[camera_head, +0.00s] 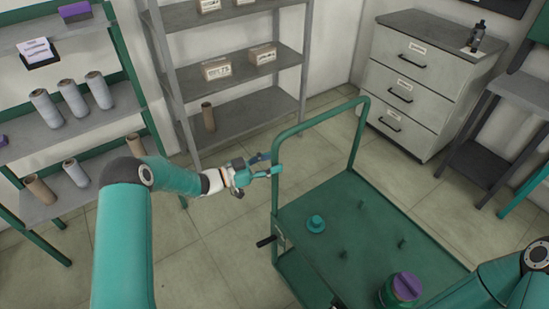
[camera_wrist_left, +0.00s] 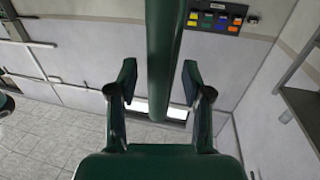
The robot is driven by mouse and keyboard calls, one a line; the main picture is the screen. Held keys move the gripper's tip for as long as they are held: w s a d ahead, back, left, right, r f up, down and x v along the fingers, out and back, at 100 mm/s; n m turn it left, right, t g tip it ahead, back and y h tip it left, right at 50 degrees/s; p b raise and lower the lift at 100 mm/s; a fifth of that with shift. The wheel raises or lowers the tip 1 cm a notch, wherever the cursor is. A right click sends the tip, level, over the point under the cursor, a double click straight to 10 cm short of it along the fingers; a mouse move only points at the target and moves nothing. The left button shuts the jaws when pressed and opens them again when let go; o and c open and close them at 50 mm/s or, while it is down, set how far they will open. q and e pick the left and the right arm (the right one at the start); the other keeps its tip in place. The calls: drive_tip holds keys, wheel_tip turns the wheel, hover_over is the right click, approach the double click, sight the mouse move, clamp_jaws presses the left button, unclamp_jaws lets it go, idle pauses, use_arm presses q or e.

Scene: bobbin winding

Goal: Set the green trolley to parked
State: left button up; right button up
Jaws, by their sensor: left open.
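The green trolley (camera_head: 350,215) stands on the floor in the head view, with a tall tubular handle frame (camera_head: 318,117) on its far left side. A short black lever (camera_head: 265,242) sticks out at its left edge. My left gripper (camera_head: 272,164) is open beside the left upright of the frame. In the left wrist view, the green tube (camera_wrist_left: 163,50) runs between the two spread fingers of my left gripper (camera_wrist_left: 158,82); I cannot tell whether they touch it. My right gripper is not in view.
A teal knob-like part (camera_head: 316,223) and several pegs are on the trolley deck. A purple-topped green canister (camera_head: 405,287) is at its near edge. Shelves with grey bobbins (camera_head: 72,100) stand left, a drawer cabinet (camera_head: 410,90) behind. Open floor lies left of the trolley.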

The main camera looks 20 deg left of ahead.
use_arm(q)
drive_tip(key=shift+x, duration=0.8)
drive_tip(key=shift+c, duration=0.3)
clamp_jaws()
